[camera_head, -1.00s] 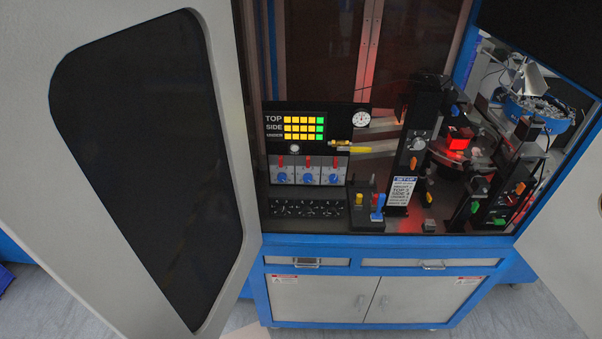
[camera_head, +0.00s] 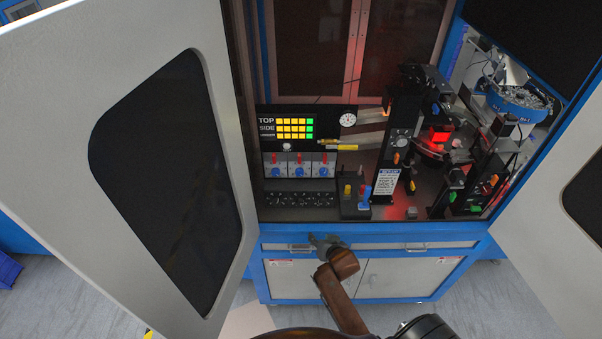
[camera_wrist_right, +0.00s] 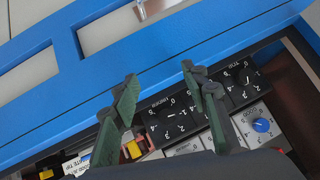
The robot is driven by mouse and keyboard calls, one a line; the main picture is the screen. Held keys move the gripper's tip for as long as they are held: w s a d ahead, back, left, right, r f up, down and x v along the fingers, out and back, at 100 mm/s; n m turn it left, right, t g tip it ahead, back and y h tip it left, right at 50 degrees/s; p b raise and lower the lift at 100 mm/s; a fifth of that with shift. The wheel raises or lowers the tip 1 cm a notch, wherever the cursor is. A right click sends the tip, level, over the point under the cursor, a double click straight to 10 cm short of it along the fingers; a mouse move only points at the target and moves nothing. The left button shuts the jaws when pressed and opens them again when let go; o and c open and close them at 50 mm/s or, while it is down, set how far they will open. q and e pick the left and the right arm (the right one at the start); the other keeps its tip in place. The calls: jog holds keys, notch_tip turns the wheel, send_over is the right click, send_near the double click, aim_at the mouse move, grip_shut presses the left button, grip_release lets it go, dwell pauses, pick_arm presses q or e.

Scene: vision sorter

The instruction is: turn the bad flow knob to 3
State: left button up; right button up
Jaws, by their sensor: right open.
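In the head view, a row of white plates with blue knobs (camera_head: 300,172) and red levers sits on the control panel under the light display. I cannot read which knob is the bad flow one. A black panel of numbered dials (camera_head: 300,199) lies in front of the plates. The wrist view shows these dials (camera_wrist_right: 170,118) close up and one blue knob (camera_wrist_right: 262,125) on a white plate. My right gripper (camera_head: 325,243) is in front of the cabinet's drawers, short of the panel. In the wrist view its green fingers (camera_wrist_right: 158,80) are apart and empty. My left gripper is out of view.
A blue-framed cabinet edge (camera_head: 350,235) runs below the panel. An open grey door (camera_head: 60,130) stands left and another (camera_head: 540,230) right. A base with coloured posts (camera_head: 356,208) and a setup sign (camera_head: 388,186) stand right of the dials.

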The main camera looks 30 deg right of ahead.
jog(key=w+d+r+m+t, duration=0.2)
jog(key=w+r+m+t, duration=0.1)
jog(key=w+r, duration=0.65)
jog(key=m+t+h, duration=0.1)
jog(key=m+t, duration=0.1)
send_near(300, 173)
jog(key=p+x, duration=0.1)
jog(key=x, duration=0.6)
jog(key=shift+w, duration=0.1)
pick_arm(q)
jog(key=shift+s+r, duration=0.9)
pick_arm(e)
jog(key=shift+w+d+f, duration=0.15)
jog(key=shift+w+f, duration=0.05)
jog(key=shift+w, duration=0.35)
jog(key=shift+c, duration=0.5)
pick_arm(q)
jog(key=shift+p, duration=0.3)
pick_arm(e)
grip_shut()
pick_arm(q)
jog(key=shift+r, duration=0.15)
